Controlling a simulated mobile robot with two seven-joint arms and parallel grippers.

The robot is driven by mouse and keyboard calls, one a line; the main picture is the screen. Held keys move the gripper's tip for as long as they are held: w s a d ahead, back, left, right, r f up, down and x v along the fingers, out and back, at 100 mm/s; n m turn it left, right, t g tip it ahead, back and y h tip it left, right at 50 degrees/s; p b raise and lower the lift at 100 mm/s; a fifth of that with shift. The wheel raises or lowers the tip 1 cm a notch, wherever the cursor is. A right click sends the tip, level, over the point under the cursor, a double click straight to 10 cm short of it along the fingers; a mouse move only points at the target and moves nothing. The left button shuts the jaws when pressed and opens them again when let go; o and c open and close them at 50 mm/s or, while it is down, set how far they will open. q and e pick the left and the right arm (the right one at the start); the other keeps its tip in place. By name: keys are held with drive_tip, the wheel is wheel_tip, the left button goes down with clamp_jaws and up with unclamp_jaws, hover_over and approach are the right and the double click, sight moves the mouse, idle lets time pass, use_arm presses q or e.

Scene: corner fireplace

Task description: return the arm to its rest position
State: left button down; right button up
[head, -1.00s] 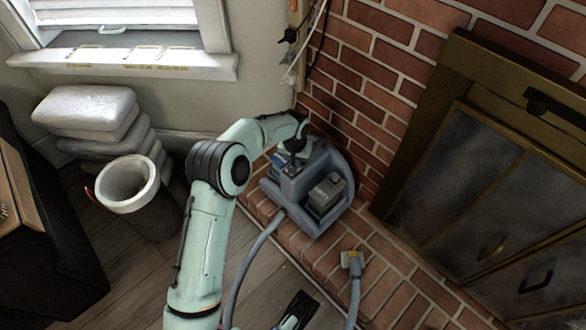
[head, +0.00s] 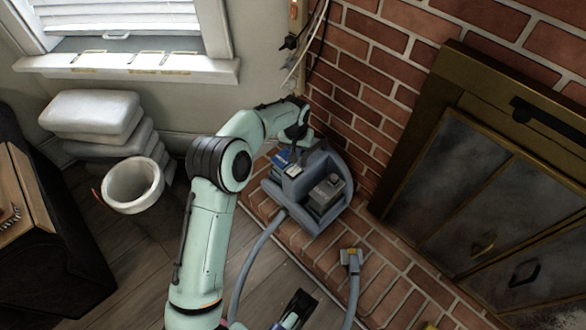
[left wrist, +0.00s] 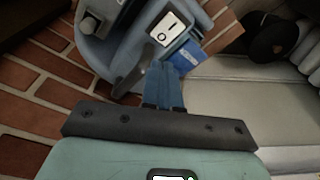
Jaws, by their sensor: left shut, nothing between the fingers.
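My left arm (head: 205,235) rises from the bottom of the head view and bends right at its elbow. Its wrist end (head: 292,118) is by the brick wall, just behind and above a grey-blue vacuum machine (head: 335,215). In the left wrist view my left gripper's fingers (left wrist: 165,86) are together and empty, pointing at the machine. The machine's white rocker switch (left wrist: 166,28) and a blue patch (left wrist: 187,57) lie just beyond the fingertips; contact cannot be judged. Part of my right arm, with a black end (head: 297,308), shows at the bottom edge; its jaws are unclear.
The machine sits on the brick hearth, its hose (head: 255,265) running down beside my arm. A hose nozzle (head: 351,260) lies right of it. A bin (head: 132,187) and stacked sacks (head: 92,112) stand left. The fireplace doors (head: 465,190) are right. The floor between bin and arm is clear.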

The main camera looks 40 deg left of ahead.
use_arm(q)
drive_tip(key=shift+f, duration=0.1)
idle(0.4)
